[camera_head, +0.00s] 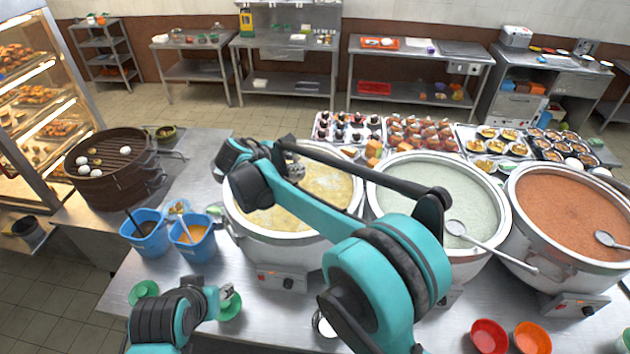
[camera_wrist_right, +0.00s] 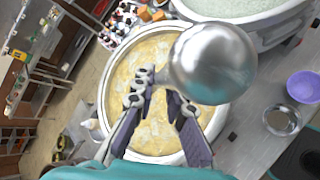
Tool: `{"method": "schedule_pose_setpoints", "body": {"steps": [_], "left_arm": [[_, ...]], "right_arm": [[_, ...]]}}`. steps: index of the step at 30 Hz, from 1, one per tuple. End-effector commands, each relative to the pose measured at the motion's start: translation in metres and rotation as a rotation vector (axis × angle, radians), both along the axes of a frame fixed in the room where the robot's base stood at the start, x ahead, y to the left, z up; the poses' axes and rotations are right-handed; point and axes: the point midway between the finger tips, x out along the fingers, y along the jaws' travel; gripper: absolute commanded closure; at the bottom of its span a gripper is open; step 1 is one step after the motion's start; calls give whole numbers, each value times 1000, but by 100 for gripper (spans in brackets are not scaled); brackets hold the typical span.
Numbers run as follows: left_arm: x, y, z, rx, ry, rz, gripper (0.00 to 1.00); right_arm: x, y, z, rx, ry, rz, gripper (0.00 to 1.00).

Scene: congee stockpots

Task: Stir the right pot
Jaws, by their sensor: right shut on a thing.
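The right pot (camera_head: 520,220) is a large steel stockpot of reddish-brown congee. A ladle (camera_head: 608,240) rests at its right side, with its handle running out of frame. My right arm reaches far left of it, with its gripper (camera_head: 292,168) above the left pot (camera_head: 285,240) of yellow congee. In the right wrist view this gripper (camera_wrist_right: 160,95) is shut on what seems to be a ladle. A shiny rounded metal bowl (camera_wrist_right: 212,62) shows beside its fingers; the handle is not clear. My left gripper (camera_head: 228,295) is low by green bowls; its finger opening is unclear.
The middle pot (camera_head: 382,215) holds pale green congee and a ladle (camera_head: 470,235) leaning over its right rim. Blue buckets (camera_head: 148,232), a steamer (camera_head: 110,165) and food trays (camera_head: 350,122) surround the pots. Red (camera_head: 489,335) and orange bowls (camera_head: 532,338) stand in front.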

Motion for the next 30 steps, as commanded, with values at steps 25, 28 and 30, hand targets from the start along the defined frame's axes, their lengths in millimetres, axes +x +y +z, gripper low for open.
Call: {"method": "schedule_pose_setpoints", "body": {"steps": [25,28,30], "left_arm": [[0,0,94,0,0,0,60],[0,0,86,0,0,0,60],[0,0,81,0,0,0,60]], "right_arm": [[111,46,6,0,290,85,100],[111,45,-7,0,290,85,100],[111,45,-17,1,289,85,100]]}}
